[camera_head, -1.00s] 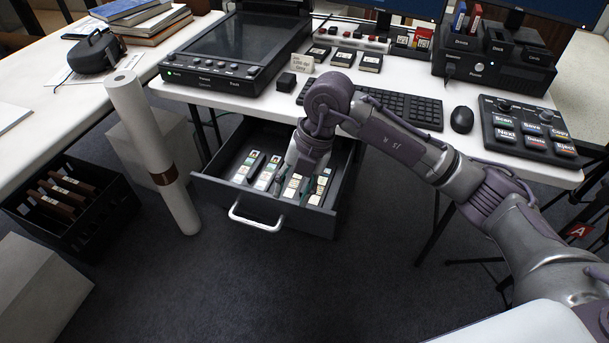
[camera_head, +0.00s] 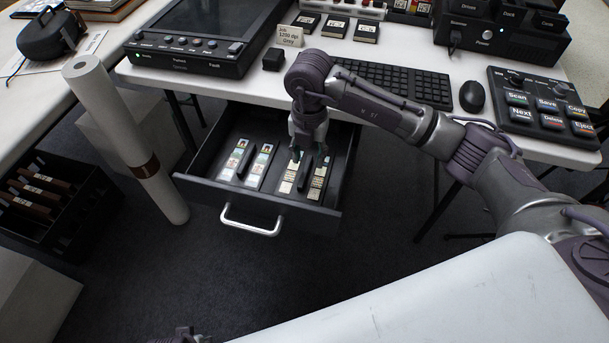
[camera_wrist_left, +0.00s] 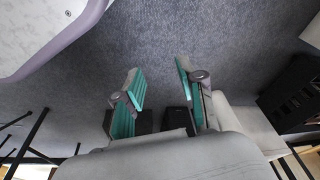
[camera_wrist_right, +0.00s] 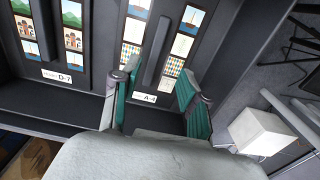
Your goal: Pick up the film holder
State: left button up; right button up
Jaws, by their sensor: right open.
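Two film holders lie in an open dark drawer (camera_head: 190,183), each with picture strips and a raised black grip bar. The left film holder (camera_head: 264,165) is clear of the arm in the head view. My right gripper (camera_head: 308,150) is over the far end of the right film holder (camera_head: 317,185). In the right wrist view, the open fingers (camera_wrist_right: 157,92) are near the holder labelled A-4 (camera_wrist_right: 133,28), around the line of its bar; contact cannot be told. The holder labelled D-7 (camera_wrist_right: 72,38) is beside it. My left gripper (camera_wrist_left: 159,95) is open and empty over the floor.
The desk (camera_head: 410,58) overhangs the drawer's back, carrying a keyboard (camera_head: 400,82), mouse (camera_head: 472,96) and button panel (camera_head: 545,108). A white roll (camera_head: 125,140) stands left of the drawer. A black crate (camera_head: 60,205) is farther left. Floor in front is clear.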

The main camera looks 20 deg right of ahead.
aim_at(305, 171)
jog(key=f, duration=0.2)
jog(key=a+f, duration=0.1)
jog(key=f, duration=0.1)
jog(key=shift+w+f+b, duration=0.1)
jog(key=shift+f+b, duration=0.15)
jog(key=shift+b, duration=0.1)
jog(key=shift+d+f, duration=0.1)
jog(key=shift+f, duration=0.3)
pick_arm(q)
jog(key=r, duration=0.2)
jog(key=shift+w+r, duration=0.35)
jog(key=shift+w, duration=0.05)
pick_arm(e)
grip_shut()
